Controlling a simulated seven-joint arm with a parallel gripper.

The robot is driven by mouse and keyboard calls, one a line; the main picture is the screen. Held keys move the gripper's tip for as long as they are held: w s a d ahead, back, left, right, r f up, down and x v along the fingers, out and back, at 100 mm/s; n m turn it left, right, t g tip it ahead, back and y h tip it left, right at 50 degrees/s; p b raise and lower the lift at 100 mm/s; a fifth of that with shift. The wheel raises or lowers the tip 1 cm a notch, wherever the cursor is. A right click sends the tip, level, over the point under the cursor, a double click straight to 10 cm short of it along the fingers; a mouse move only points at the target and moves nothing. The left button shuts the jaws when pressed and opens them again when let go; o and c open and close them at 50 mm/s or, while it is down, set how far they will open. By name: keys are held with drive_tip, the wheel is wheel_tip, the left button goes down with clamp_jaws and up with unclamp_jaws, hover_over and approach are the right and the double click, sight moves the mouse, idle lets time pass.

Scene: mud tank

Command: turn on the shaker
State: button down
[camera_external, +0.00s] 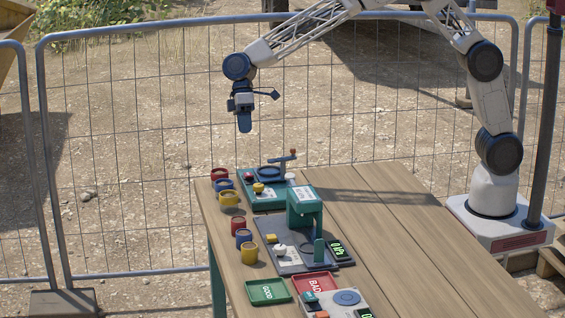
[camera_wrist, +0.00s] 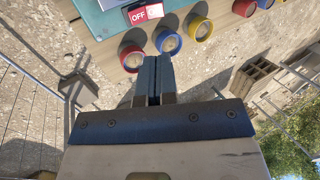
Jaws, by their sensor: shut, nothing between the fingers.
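In the wrist view, a teal panel (camera_wrist: 101,20) carries a red-and-white switch (camera_wrist: 146,13) showing OFF. My gripper (camera_external: 244,127) hangs in the air above and left of this unit, fingers pointing down. In the wrist view its fingers (camera_wrist: 154,62) are together, empty and apart from the switch.
Red, blue and yellow cups (camera_external: 229,198) line the table's left edge, near the green unit. A green press (camera_external: 304,208) with a kPa display stands mid-table. GOOD (camera_external: 267,300) and BAD (camera_external: 315,276) trays lie in front. The table's right side is bare; a mesh fence stands behind.

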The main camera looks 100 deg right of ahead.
sight(249, 174)
drive_tip(key=x, duration=1.2)
drive_tip(key=shift+a+f, duration=0.1)
drive_tip(key=shift+f, duration=0.1)
